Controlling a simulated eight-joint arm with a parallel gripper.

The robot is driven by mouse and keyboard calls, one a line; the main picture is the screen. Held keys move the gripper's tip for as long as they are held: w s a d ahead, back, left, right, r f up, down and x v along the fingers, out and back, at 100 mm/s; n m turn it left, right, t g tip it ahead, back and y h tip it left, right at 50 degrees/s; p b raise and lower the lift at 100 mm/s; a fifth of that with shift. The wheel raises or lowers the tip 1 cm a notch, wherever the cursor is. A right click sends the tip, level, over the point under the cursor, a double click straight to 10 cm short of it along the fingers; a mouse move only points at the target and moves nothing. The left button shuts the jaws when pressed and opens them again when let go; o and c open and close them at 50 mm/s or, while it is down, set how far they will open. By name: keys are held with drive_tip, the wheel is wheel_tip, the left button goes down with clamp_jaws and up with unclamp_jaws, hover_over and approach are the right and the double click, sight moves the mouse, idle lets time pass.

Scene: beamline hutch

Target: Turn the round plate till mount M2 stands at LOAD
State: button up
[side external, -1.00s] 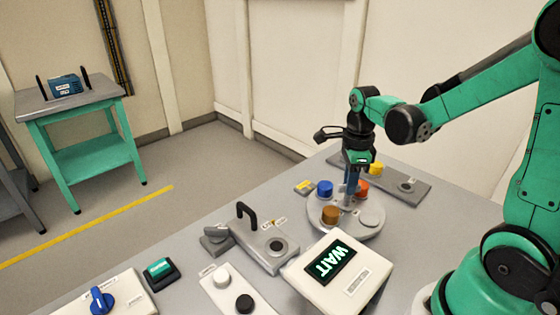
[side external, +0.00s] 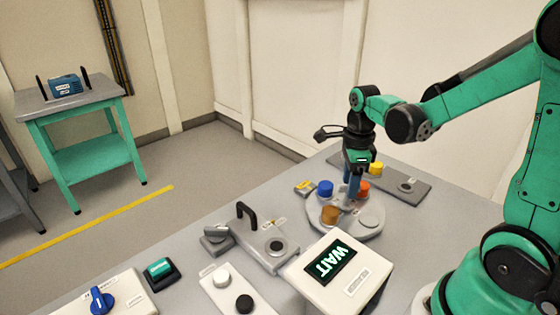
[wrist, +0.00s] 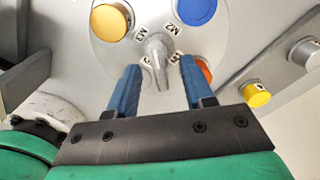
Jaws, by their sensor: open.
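The round grey plate (side external: 345,225) lies on the bench and carries a blue mount (side external: 325,188), an orange-red mount (side external: 363,188) and a brown-amber mount (side external: 330,214). In the wrist view, label M2 is beside the blue mount (wrist: 197,10) and M3 beside the amber mount (wrist: 111,20). A grey handle (wrist: 156,48) rises at the plate's centre. My gripper (wrist: 160,64) points down over the plate, its blue fingers apart on either side of the handle; contact is not visible. A yellow tag (side external: 305,187) lies by the blue mount; its text is unreadable here.
A sign box (side external: 330,262) reading WAIT stands just in front of the plate. A block with a black handle (side external: 247,214) is to the left. A grey strip with a yellow knob (side external: 376,169) lies behind. A blue rotary knob (side external: 101,299) sits at front left.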

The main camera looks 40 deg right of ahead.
drive_tip(key=shift+r, duration=2.75)
drive_tip(key=a+n+t, duration=0.3)
drive_tip(key=a+n, duration=0.2)
drive_tip(key=n, duration=0.8)
drive_tip(key=a+r+n+t, duration=0.1)
drive_tip(key=a+n+t, duration=0.3)
drive_tip(key=n, duration=0.9)
drive_tip(key=shift+s+a+r+n, duration=0.3)
drive_tip(key=shift+s+a+n, duration=0.1)
drive_tip(key=shift+a, duration=0.35)
